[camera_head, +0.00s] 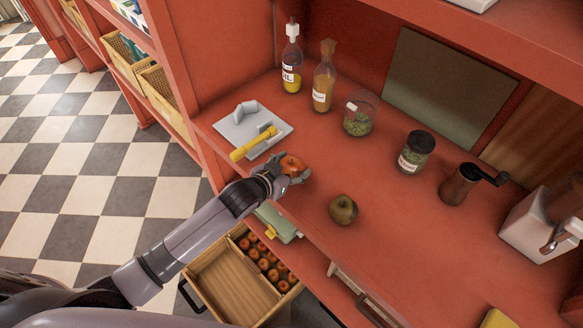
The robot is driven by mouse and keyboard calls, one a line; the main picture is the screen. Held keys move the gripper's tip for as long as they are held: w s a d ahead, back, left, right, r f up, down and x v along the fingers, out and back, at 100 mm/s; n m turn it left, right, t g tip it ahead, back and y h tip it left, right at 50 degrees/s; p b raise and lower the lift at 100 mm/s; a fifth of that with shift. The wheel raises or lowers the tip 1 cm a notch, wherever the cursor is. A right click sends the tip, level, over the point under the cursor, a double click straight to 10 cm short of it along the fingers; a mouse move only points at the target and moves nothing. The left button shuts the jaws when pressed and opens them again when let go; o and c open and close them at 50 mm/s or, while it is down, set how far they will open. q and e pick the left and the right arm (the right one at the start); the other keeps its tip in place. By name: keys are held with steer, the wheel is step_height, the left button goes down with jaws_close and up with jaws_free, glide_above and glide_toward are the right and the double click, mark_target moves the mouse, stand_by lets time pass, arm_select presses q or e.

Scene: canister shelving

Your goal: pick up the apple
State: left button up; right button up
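A red-orange apple (291,164) is at the front part of the red counter, beside a grey board. My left gripper (289,173) reaches it from the lower left, with its fingers on either side of the apple and hiding its lower part. I cannot tell whether the fingers press on it or whether it is off the counter. A second, green-brown apple (343,210) sits on the counter to the right, clear of the gripper. My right gripper is not in view.
The grey board with a yellow-handled tool (254,143) lies left of the gripper. Bottles (323,85), jars (415,153) and a grinder (459,186) stand farther back. An open wooden drawer (230,284) with several red apples is below.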

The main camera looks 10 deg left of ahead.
arm_select(q)
steer(key=c, duration=0.8)
steer(key=shift+c, duration=0.2)
steer(key=shift+r, duration=0.15)
